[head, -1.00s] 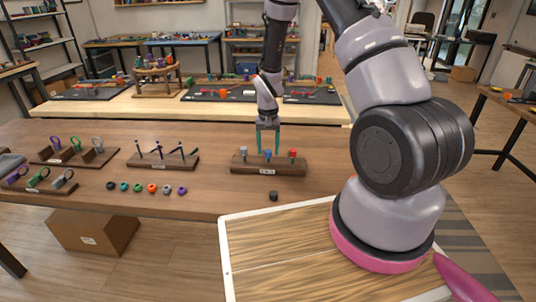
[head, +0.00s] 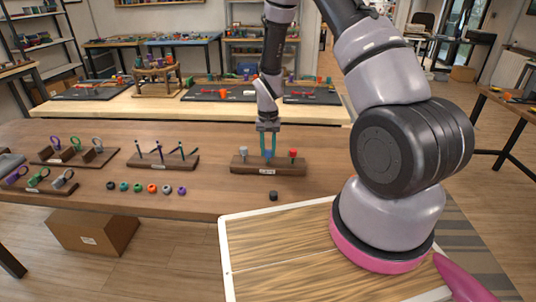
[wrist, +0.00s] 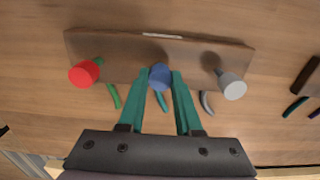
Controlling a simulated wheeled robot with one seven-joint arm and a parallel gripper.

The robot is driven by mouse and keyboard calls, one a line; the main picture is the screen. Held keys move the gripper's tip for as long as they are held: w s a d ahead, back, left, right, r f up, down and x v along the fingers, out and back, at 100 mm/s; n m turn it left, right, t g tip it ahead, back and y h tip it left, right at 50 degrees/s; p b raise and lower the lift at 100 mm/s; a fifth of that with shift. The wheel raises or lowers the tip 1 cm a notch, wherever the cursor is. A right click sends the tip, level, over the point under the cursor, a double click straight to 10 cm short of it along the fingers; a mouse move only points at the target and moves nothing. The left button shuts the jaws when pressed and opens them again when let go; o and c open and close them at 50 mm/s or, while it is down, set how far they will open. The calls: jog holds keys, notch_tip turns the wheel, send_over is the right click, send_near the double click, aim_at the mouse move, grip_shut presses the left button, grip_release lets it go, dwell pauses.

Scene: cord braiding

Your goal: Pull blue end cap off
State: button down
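The blue end cap (head: 268,154) sits in the middle of a wooden block (head: 250,170), between a grey cap (head: 243,151) and a red cap (head: 293,153). My gripper (head: 267,149) points down at the blue cap with its teal fingers on either side of it. In the wrist view the blue cap (wrist: 160,77) is between the fingertips (wrist: 161,75), which appear to touch its sides. The red cap (wrist: 84,73) and grey cap (wrist: 232,85) stand clear of the fingers. The cap's underside is hidden.
A small dark piece (head: 273,195) lies in front of the block. A rack with several upright rods (head: 163,160) stands to the left, with several coloured beads (head: 152,188) before it. The table right of the block is clear.

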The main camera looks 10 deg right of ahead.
jog(key=shift+r, duration=0.1)
dwell(0.5)
jog(key=shift+r, duration=2.95)
jog(key=shift+d, duration=0.1)
